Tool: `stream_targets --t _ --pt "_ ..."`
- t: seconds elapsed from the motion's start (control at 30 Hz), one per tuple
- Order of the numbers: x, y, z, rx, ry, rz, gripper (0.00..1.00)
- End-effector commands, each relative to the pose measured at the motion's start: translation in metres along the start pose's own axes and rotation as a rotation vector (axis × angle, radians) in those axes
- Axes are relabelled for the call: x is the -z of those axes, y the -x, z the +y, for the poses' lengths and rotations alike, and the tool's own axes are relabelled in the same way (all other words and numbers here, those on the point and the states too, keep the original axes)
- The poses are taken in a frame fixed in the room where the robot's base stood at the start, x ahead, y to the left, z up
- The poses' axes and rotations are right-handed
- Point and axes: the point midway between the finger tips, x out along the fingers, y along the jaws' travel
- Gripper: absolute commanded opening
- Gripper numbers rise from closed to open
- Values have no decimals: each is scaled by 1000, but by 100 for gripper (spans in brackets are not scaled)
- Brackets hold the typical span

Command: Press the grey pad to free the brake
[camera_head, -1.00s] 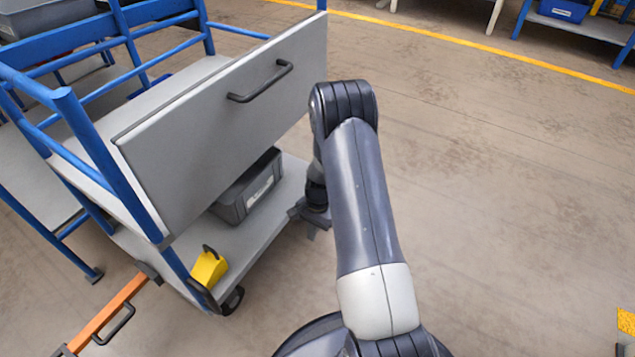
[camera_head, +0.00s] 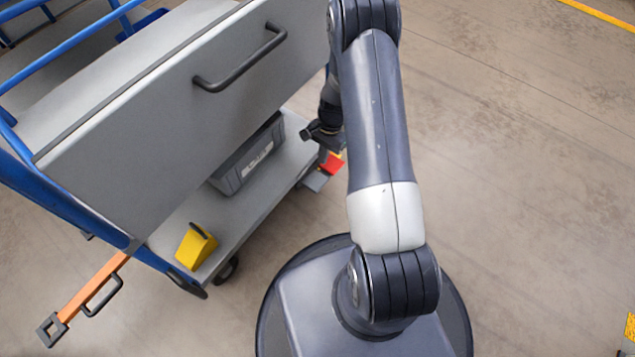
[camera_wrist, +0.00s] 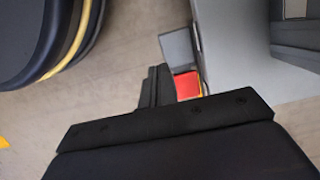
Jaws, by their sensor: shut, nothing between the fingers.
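The grey pad (camera_head: 316,181) sits low at the near right end of the cart's lower shelf, beside a red pad (camera_head: 333,163). In the wrist view, the grey pad (camera_wrist: 178,47) is tilted against the shelf edge and the red pad (camera_wrist: 188,85) is next to it. My gripper (camera_head: 322,135) hangs down past the cart's corner, above the pads. Its fingers (camera_wrist: 157,80) are shut and empty, beside the red pad in the wrist view. I cannot tell the height gap; no contact with the grey pad shows.
The cart has a grey front panel with a dark handle (camera_head: 240,60). A grey bin (camera_head: 248,160) and a yellow wedge (camera_head: 195,246) stand on its lower shelf (camera_head: 215,230). An orange bar (camera_head: 90,290) sticks out front left.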

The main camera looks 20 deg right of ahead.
Motion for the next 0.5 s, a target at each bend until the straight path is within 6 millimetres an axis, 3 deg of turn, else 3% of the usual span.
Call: stream_targets --t 0.27,0.5 --pt "0 -21 0 -2 0 -1 0" --pt "1 -72 0 -2 0 -2 0"
